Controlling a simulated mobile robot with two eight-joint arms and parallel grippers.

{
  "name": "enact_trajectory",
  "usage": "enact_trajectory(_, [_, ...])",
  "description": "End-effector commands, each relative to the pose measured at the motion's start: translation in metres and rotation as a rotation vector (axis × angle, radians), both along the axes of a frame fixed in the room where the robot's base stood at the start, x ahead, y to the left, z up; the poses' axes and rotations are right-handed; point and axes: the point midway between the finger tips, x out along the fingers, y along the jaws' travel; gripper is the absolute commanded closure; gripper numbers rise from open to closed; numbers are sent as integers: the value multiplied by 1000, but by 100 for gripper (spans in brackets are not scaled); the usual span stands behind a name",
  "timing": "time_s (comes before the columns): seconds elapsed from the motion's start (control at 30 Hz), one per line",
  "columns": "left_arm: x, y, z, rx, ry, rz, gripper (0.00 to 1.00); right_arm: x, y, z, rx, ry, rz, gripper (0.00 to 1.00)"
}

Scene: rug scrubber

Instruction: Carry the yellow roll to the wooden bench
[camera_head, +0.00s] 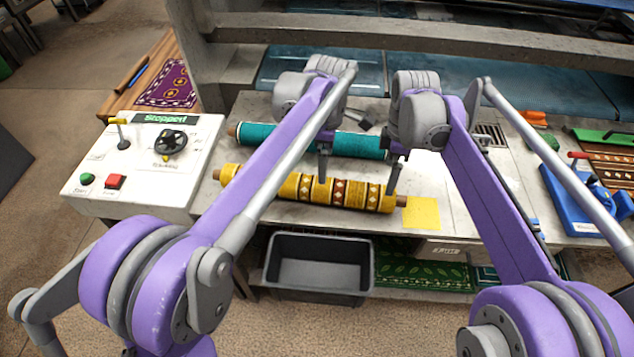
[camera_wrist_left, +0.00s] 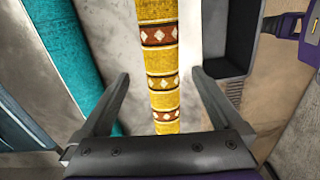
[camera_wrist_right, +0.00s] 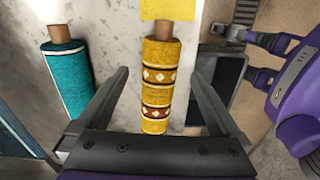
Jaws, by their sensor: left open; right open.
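The yellow roll (camera_head: 271,184), with brown and white diamond bands, lies on the grey worktop (camera_head: 432,180). Its wooden core shows at both ends. It also shows in the left wrist view (camera_wrist_left: 160,65) and the right wrist view (camera_wrist_right: 157,80). My left gripper (camera_wrist_left: 159,75) is open over the roll's middle, with a finger to each side of it. My right gripper (camera_wrist_right: 159,74) is open over the roll's right end, fingers also to either side. Contact cannot be told. A wooden surface (camera_head: 120,102), apparently the bench, stands at the upper left with a purple rug (camera_head: 168,84) on it.
A teal roll (camera_head: 262,138) lies just behind the yellow one. A yellow sheet (camera_head: 423,213) lies by its right end. A dark bin (camera_head: 320,292) sits below the front edge. A white control panel (camera_head: 90,170) stands left. A blue tool (camera_head: 572,205) is right.

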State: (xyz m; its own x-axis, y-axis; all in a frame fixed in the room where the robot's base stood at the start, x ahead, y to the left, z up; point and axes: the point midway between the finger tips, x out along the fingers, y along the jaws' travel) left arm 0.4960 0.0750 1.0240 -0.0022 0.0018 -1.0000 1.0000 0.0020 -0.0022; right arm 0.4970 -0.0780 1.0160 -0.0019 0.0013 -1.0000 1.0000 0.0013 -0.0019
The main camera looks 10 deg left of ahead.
Motion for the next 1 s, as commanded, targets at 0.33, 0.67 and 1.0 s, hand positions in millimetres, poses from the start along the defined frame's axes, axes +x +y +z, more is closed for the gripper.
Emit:
enact_trajectory(0.33, [0,0,-4,0,0,-1,0,0,0,-4,0,0,-1,0])
enact_trajectory(0.67, [0,0,-54,0,-1,-1,0,0,0,-55,0,0,-1,0])
enact_trajectory(1.0, [0,0,-101,0,-2,-2,0,0,0,-101,0,0,-1,0])
